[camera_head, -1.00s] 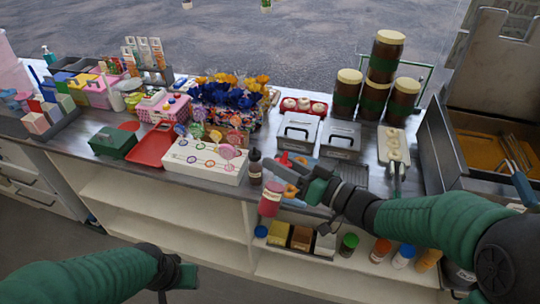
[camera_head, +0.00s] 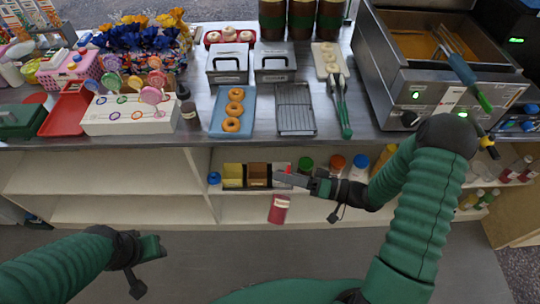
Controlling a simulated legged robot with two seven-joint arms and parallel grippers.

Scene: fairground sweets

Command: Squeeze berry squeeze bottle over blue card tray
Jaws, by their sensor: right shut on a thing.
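The blue card tray (camera_head: 248,122) lies on the counter with a row of 3 ring doughnuts (camera_head: 233,109) on it. My right gripper (camera_head: 283,181) is shut on the berry squeeze bottle (camera_head: 279,211), a dark pink bottle with a pale label. The bottle hangs below the fingers, slightly tilted, in front of the counter and apart from the tray.
A dark bottle (camera_head: 190,114) stands just left of the tray. A wire rack (camera_head: 295,109) and tongs (camera_head: 342,105) lie to its right. A white lollipop box (camera_head: 100,124) is further left. A fryer (camera_head: 440,85) stands at the right. The shelf below holds jars and small boxes.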

